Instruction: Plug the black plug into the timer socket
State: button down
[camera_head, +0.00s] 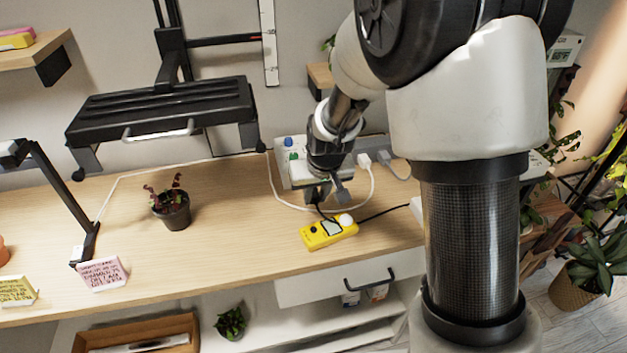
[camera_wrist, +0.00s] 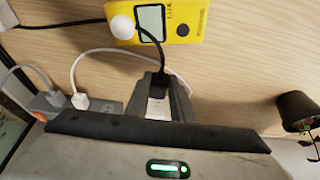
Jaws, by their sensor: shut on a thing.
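My gripper (camera_head: 320,190) reaches down over the back of the wooden desk, behind a yellow light meter. In the wrist view its grey fingers (camera_wrist: 158,95) are shut on the black plug (camera_wrist: 157,81), which shows near the fingertips. The plug's black cord runs up past the meter and off to the left. A small white piece (camera_wrist: 156,106) with dark marks shows between the fingers, next to the plug; it may be the timer socket, but I cannot tell. Whether the plug touches a socket is hidden. In the head view the gripper hides the plug.
The yellow meter (camera_head: 329,232) lies close in front of my gripper. A grey power strip (camera_wrist: 108,106) with a white plug (camera_wrist: 80,101) and a grey plug is beside the fingers. A white cable loops nearby. A potted plant (camera_head: 172,210) stands left, with clear desk between.

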jog(key=shift+s+a+f, duration=0.2)
jog(key=shift+s+a, duration=0.1)
jog(key=shift+a, duration=0.05)
jog(key=shift+f, duration=0.1)
jog(key=shift+w+a+f+b, duration=0.2)
jog(key=shift+w+f+b, duration=0.35)
jog(key=shift+w+f, duration=0.5)
jog(key=shift+w+a+r, duration=0.1)
jog(key=shift+w+a, duration=0.1)
jog(key=shift+w, duration=0.7)
jog(key=shift+w+a+r, duration=0.1)
jog(key=shift+w+a, duration=0.1)
jog(key=shift+w, duration=0.7)
jog(key=shift+w+a, duration=0.15)
jog(key=shift+w, duration=0.55)
jog(key=c, duration=1.5)
grip_release()
jog(key=shift+o, duration=0.2)
